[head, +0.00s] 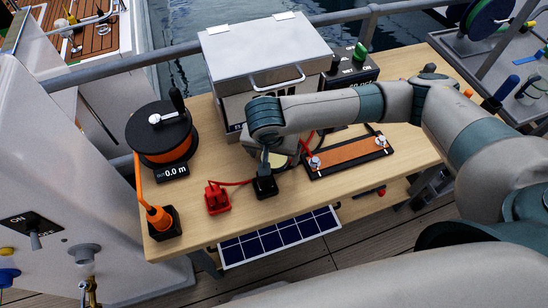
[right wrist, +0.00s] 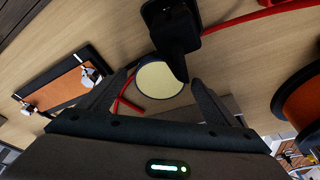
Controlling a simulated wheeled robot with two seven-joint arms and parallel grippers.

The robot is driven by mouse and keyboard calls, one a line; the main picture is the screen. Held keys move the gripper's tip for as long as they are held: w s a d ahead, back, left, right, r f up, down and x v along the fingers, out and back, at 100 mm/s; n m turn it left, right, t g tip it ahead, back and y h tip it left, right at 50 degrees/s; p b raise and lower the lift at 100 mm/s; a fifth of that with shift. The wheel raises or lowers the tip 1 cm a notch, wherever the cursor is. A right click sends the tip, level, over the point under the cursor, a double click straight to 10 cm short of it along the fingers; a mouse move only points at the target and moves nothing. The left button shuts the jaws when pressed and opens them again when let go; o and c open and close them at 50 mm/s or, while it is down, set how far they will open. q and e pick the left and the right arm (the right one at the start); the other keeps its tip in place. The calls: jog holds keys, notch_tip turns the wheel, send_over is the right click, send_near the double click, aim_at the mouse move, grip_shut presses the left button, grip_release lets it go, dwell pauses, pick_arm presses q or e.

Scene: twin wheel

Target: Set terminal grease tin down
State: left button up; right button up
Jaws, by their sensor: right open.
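The terminal grease tin (right wrist: 160,80) shows in the right wrist view as a pale yellow disc with a dark rim, seen from above against the wooden bench. In the head view a pale part of it (head: 279,160) shows just below my right wrist. My right gripper (right wrist: 160,85) is open, with one finger on each side of the tin and gaps visible beside it. In the head view the right gripper (head: 264,162) is mostly hidden by its own arm. My left gripper is not in view.
A black clamp (right wrist: 172,30) stands right beside the tin, partly over it in the wrist view. A red clamp (head: 217,198), orange cable reel (head: 162,143), lidded grey box (head: 265,62) and orange-topped strip with terminals (head: 350,155) surround it.

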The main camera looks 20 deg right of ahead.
aim_at(275, 158)
jog(key=c, duration=1.5)
jog(key=shift+r, duration=0.1)
jog(key=shift+r, duration=0.35)
notch_tip(275, 158, up, 3)
jog(key=shift+d+r+b, duration=0.15)
jog(key=shift+r+b, duration=0.05)
jog(key=shift+b, duration=0.55)
jog(key=s+d+r, duration=0.2)
jog(key=s+d+r+b, duration=0.1)
jog(key=s+d+r, duration=0.1)
jog(key=s+d, duration=0.1)
jog(key=s+d+r, duration=0.2)
jog(key=d, duration=0.1)
jog(key=shift+s+d+r, duration=0.15)
jog(key=shift+s+r, duration=0.25)
jog(key=shift+b, duration=0.3)
